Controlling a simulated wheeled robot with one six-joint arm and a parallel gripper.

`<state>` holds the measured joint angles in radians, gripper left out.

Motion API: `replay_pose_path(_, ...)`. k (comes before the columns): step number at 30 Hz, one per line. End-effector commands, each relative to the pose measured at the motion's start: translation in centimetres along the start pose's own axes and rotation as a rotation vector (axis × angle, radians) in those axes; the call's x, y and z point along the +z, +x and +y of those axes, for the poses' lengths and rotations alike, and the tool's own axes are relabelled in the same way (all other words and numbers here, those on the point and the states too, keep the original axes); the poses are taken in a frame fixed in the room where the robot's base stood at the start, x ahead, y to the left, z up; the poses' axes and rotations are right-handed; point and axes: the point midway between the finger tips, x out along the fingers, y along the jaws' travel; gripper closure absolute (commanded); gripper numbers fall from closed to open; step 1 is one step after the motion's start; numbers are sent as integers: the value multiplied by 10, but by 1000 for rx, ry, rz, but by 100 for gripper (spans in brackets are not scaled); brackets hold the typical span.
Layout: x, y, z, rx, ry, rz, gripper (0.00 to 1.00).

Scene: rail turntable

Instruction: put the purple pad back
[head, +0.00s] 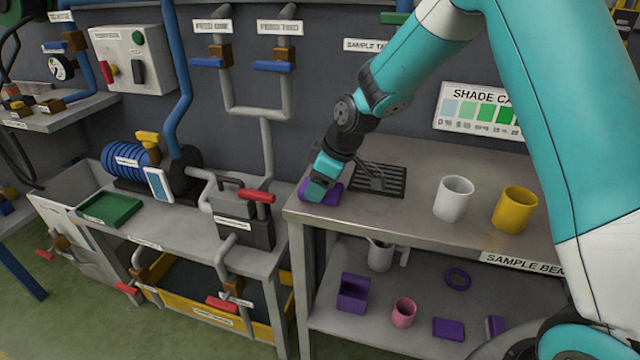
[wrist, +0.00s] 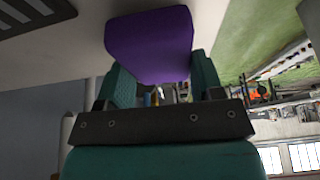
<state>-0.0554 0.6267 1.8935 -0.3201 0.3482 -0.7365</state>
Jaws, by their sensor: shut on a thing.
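A purple pad (head: 331,194) is at the left end of the sample bench's top, at my gripper (head: 318,190). In the wrist view the purple pad (wrist: 150,45) sits between the two teal fingers of my gripper (wrist: 150,75), which is shut on it. The pad is at or just above the bench top; I cannot tell if it touches. My gripper hides part of it in the head view. Another flat purple piece (head: 448,328) lies on the lower shelf.
A dark slotted grate (head: 378,181) lies just right of my gripper. A white cup (head: 453,198) and a yellow cup (head: 514,209) stand further right on the bench top (head: 420,160). The lower shelf holds a purple box (head: 353,293), a pink cup (head: 403,312) and a purple ring (head: 457,279).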

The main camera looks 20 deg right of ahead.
Motion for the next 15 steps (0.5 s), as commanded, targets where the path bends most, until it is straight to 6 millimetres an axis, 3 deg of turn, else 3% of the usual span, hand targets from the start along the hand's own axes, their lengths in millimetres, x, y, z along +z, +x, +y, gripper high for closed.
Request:
replay_pose_path(12, 4, 8, 0, 1, 1, 1, 61)
replay_pose_path(13, 3, 7, 0, 1, 0, 1, 35)
replay_pose_path(15, 3, 7, 0, 1, 1, 1, 18)
